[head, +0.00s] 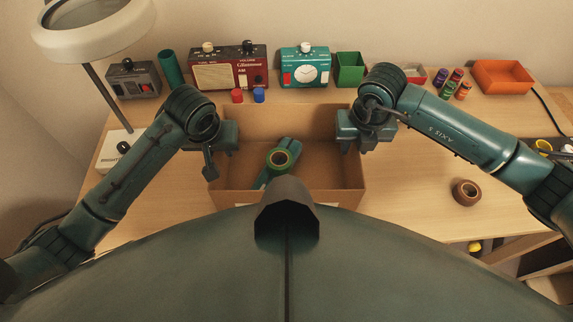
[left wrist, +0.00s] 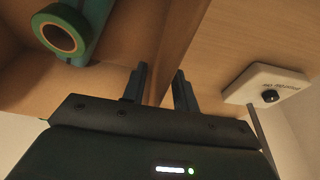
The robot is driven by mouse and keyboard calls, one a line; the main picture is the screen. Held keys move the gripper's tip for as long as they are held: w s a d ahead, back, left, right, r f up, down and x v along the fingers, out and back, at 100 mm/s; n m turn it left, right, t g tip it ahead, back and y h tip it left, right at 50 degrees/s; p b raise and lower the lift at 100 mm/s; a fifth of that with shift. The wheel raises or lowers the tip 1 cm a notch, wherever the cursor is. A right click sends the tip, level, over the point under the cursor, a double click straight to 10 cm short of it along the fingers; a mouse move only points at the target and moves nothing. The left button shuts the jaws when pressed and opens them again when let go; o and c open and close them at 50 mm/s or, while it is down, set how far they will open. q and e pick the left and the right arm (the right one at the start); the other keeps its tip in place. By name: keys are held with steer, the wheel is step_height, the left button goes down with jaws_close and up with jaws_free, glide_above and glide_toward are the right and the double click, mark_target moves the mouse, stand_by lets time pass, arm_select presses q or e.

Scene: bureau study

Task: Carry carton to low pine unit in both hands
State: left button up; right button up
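An open brown carton (head: 330,178) stands on the desk in front of me in the head view. Inside it are a green tape roll (head: 277,160) and a teal object partly under the roll. My left gripper (head: 213,150) is at the carton's left wall. In the left wrist view its fingers (left wrist: 160,88) stand apart, one on each side of the carton wall (left wrist: 178,45), with no clear contact. My right gripper (head: 352,143) is at the right wall; its fingertips are hidden. A low wooden unit (head: 545,257), perhaps the pine one, shows partly at lower right.
The desk (head: 410,190) holds a red radio (head: 215,75), a teal timer (head: 304,75), a green bin (head: 350,70) and an orange tray (head: 503,77) along the back. A brown tape roll (head: 466,192) lies right of the carton. A lamp (head: 95,30) stands at left.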

arm_select(q)
steer(key=shift+w+f, duration=0.1)
steer(key=shift+f, duration=0.35)
arm_select(e)
steer(key=shift+f, duration=0.5)
arm_select(q)
steer(key=shift+c, duration=0.6)
arm_select(e)
steer(key=shift+c, duration=0.6)
arm_select(q)
jaws_close()
arm_select(e)
jaws_close()
steer(key=shift+r, duration=0.1)
